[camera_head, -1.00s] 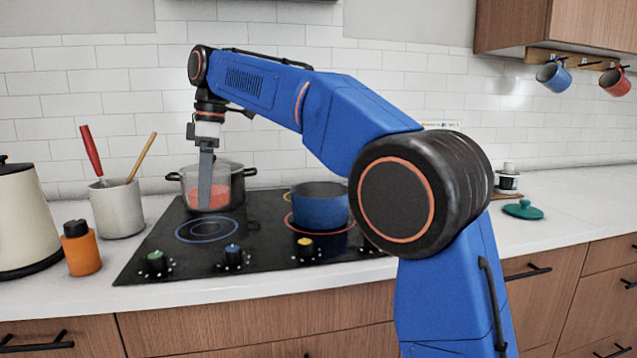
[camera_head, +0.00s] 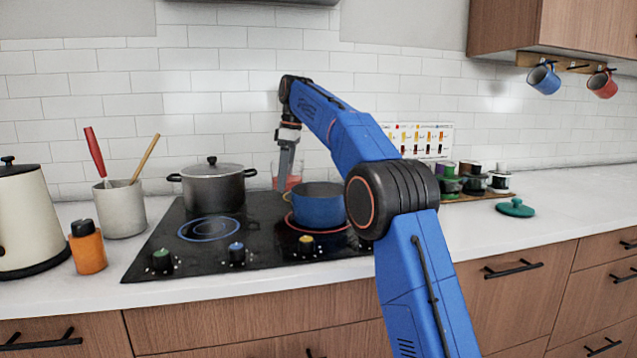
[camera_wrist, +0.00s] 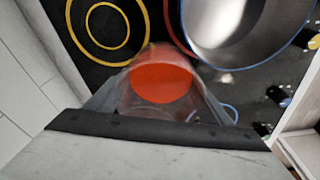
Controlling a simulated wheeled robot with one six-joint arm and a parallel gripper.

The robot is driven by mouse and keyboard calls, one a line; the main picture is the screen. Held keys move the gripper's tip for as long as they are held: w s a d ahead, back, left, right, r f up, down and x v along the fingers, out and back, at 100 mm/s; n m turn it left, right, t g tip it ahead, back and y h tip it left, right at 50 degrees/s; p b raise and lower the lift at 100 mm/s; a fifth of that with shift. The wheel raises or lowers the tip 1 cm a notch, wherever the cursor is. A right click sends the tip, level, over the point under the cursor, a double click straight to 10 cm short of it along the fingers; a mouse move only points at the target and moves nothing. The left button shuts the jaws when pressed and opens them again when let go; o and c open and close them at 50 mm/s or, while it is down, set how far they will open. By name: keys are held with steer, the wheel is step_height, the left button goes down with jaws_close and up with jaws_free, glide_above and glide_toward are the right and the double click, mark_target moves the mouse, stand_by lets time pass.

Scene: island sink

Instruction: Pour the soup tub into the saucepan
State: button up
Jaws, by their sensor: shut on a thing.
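The soup tub (camera_head: 294,180), clear-walled with red soup inside, is held in my gripper (camera_head: 285,177) behind the blue saucepan (camera_head: 319,208). In the head view the saucepan's rim hides the tub's lower part. In the wrist view the tub (camera_wrist: 160,82) sits between the two fingers, and the red soup shows inside it. It looks about upright. The open saucepan also shows in the wrist view (camera_wrist: 228,30), beside the tub at the upper right. In the head view it stands on the red-ringed front burner. I cannot tell whether the tub touches it.
A lidded dark pot (camera_head: 213,187) stands on the left rear burner. The blue-ringed front burner (camera_head: 211,229) is bare. A utensil crock (camera_head: 120,208), an orange bottle (camera_head: 87,247) and a cream kettle (camera_head: 28,220) stand left. A green lid (camera_head: 515,208) lies on the right counter.

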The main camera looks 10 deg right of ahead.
steer(key=shift+m, duration=0.7)
steer(key=w+d, duration=0.1)
steer(key=d, duration=0.1)
steer(key=w+d+f, duration=0.1)
steer(key=d, duration=0.2)
steer(key=w+d, duration=0.1)
steer(key=d, duration=0.2)
steer(key=shift+w+f, duration=0.2)
steer(key=shift+w, duration=0.05)
steer(key=s+r+t, duration=0.5)
steer(key=r+t, duration=0.3)
steer(key=t, duration=0.1)
steer(key=shift+s+n, duration=0.25)
steer(key=shift+n, duration=0.05)
steer(key=shift+s+f+t+p, duration=0.2)
steer(key=shift+f+t, duration=0.1)
steer(key=shift+t, duration=0.65)
steer(key=shift+s+f+t+p, duration=0.15)
steer(key=shift+f+t+p, duration=0.1)
steer(key=shift+t, duration=0.7)
stand_by(0.3)
steer(key=shift+s+a+r+n+t, duration=0.1)
steer(key=shift+s+r+n+t, duration=0.15)
steer(key=shift+r+t, duration=0.4)
stand_by(0.6)
steer(key=shift+s+a+r+t+p, duration=0.15)
steer(key=shift+s+t+p, duration=0.15)
steer(key=shift+s+t, duration=0.55)
